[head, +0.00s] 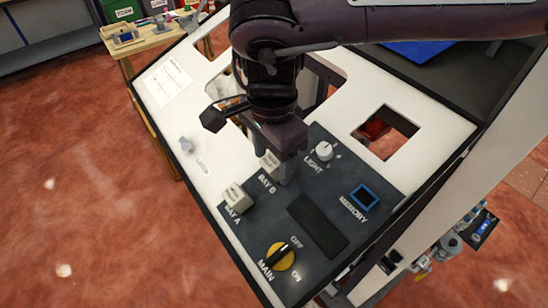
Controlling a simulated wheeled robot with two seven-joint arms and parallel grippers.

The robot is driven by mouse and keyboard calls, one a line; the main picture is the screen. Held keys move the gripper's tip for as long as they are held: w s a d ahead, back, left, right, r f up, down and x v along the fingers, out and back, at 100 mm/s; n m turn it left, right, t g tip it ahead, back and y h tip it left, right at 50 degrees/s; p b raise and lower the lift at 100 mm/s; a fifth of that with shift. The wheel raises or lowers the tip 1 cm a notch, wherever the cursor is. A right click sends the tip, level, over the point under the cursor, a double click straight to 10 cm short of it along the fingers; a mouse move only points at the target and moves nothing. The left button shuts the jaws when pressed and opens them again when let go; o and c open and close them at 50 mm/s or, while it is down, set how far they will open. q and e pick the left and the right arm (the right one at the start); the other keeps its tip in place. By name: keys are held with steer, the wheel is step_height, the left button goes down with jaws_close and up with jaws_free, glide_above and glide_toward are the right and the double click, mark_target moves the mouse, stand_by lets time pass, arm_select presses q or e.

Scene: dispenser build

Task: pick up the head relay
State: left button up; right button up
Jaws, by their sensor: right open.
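My right gripper (283,170) points down over the dark control panel (318,228), at the bay marked BAY B. Its jaws are open. A pale block (267,162) sits at BAY B, right beside the fingers and partly hidden by them; I cannot tell whether they touch it. A similar pale block (237,198) sits at BAY A, to the lower left. No readable marking shows which block is the head relay. My left gripper is out of view.
The panel carries a LIGHT knob (324,151), a blue-rimmed MEMORY slot (364,197) and a yellow MAIN switch (281,256). A grey knob (186,145) stands on the white top (190,112). A square opening (386,132) lies at the right. A wooden table (146,42) stands behind.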

mark_target(271, 160)
steer(key=shift+w+a+f, duration=0.1)
steer(key=shift+f, duration=0.8)
steer(key=c, duration=1.2)
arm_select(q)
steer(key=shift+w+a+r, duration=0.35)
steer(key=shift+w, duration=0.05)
arm_select(e)
steer(key=shift+o, duration=0.2)
